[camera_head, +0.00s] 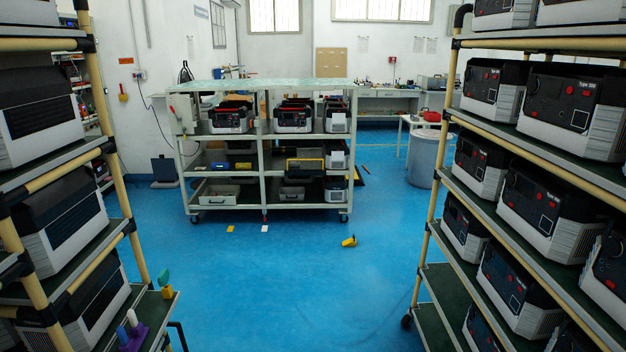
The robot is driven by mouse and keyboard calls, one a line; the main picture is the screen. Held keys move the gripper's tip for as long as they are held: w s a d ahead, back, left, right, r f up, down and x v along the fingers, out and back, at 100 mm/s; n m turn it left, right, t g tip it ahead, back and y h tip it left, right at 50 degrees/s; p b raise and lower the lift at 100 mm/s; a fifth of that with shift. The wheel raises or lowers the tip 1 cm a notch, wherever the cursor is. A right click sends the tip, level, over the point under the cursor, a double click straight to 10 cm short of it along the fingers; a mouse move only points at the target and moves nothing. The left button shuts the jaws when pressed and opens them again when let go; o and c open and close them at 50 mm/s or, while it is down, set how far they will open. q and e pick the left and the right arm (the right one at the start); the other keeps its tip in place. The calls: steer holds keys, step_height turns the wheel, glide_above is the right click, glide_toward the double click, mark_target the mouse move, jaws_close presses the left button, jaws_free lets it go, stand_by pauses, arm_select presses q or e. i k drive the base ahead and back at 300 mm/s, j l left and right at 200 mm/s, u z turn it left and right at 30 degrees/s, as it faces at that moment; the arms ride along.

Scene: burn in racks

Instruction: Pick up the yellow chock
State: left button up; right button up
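A small yellow object with a dark part (349,241) lies on the blue floor, right of the middle and in front of the wheeled shelf cart. It may be the yellow chock; its exact shape is too small to tell. Another small yellow block (168,292) is at the edge of a lower shelf of the left rack, just below a green piece (163,276). I cannot tell for certain which of the two is the chock. Neither of my grippers shows in the head view.
Racks of black and white units stand at left (125,195) and right (432,190). A wheeled cart (265,210) stands ahead. Flat yellow (230,229) and white (265,228) pieces lie before it. A grey bin (423,160) is back right.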

mark_target(351, 241)
steer(key=i, duration=1.3)
steer(key=i+z, duration=0.15)
steer(key=i, duration=1.15)
steer(key=j, duration=0.1)
